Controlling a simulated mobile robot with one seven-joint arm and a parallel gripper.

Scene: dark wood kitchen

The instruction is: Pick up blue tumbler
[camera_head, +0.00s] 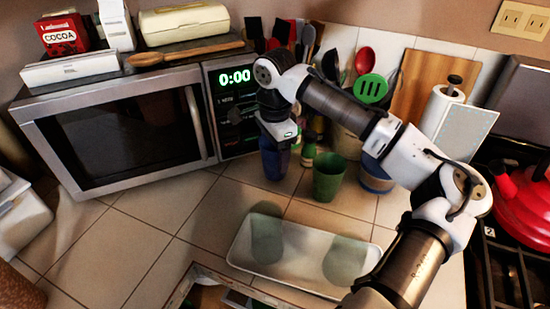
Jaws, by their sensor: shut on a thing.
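The blue tumbler (275,161) is dark blue and upright near the back of the tiled counter, just right of the microwave. My gripper (276,140) points down over it and is shut on it at its top. The fingers and the tumbler's rim are partly hidden by the gripper body. From this view I cannot tell whether the tumbler's base touches the counter.
A green cup (329,177) stands close to the right of the tumbler, with small bottles behind. A blue-and-white container (375,175) is further right. A white tray (300,274) lies in front. The microwave (125,120) borders the left. Tiles between tray and microwave are clear.

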